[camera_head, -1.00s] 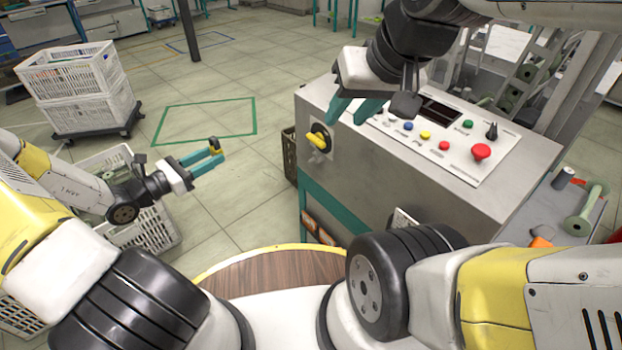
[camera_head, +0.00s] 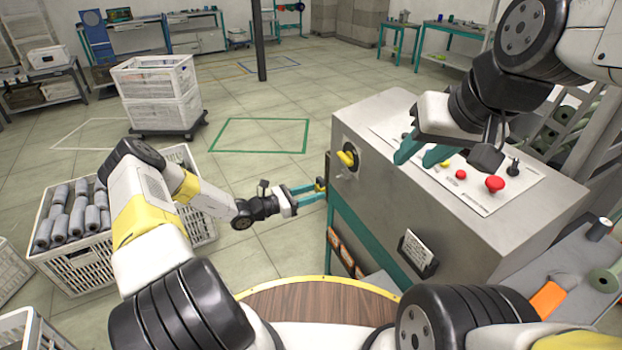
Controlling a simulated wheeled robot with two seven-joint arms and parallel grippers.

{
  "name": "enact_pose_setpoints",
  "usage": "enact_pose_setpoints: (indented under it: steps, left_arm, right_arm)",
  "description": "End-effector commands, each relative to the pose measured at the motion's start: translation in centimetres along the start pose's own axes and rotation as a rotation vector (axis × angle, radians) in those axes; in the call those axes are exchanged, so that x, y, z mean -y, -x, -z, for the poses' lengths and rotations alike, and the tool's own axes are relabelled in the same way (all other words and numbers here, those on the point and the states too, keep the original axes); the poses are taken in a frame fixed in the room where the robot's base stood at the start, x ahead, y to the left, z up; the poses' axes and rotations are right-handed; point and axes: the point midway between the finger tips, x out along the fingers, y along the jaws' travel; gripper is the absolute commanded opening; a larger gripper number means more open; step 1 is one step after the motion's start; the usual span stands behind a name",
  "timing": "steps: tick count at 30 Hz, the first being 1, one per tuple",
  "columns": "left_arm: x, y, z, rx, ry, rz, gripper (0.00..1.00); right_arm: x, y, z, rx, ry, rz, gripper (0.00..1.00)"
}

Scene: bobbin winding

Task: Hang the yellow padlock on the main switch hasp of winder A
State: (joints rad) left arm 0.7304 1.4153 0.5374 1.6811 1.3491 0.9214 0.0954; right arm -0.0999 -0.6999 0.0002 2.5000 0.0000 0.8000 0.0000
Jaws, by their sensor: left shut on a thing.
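The grey winder cabinet (camera_head: 480,204) stands at the right; I cannot read a label marking it as winder A. Its main switch (camera_head: 347,158), a yellow handle on a dark round plate, is on the left end face; the hasp is too small to make out. My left gripper (camera_head: 316,188) is shut on the small yellow padlock (camera_head: 320,184), mostly hidden between the teal fingertips. It is just left of the cabinet, below and left of the switch. My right gripper (camera_head: 420,154) is open and empty above the control panel, right of the switch.
The control panel (camera_head: 470,185) has a red mushroom button (camera_head: 494,184) and coloured buttons under my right arm. A card holder (camera_head: 418,252) is on the cabinet's front. A crate of grey bobbins (camera_head: 85,255) and stacked white crates (camera_head: 158,92) stand at left. A round wooden top (camera_head: 310,303) is in front.

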Motion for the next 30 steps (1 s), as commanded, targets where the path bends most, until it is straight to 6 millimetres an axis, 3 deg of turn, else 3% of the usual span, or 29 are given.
enact_pose_setpoints:
  steps: [8,30]
  left_arm:
    - [-0.1,0.1,0.0,-0.001,0.0,-0.002,0.0]
    - [-0.1,-2.0,0.0,-0.001,0.0,-0.002,0.0]
  right_arm:
    - [0.0,0.0,0.0,0.0,0.0,0.0,0.36]
    - [0.0,0.0,0.0,0.0,0.0,0.0,0.36]
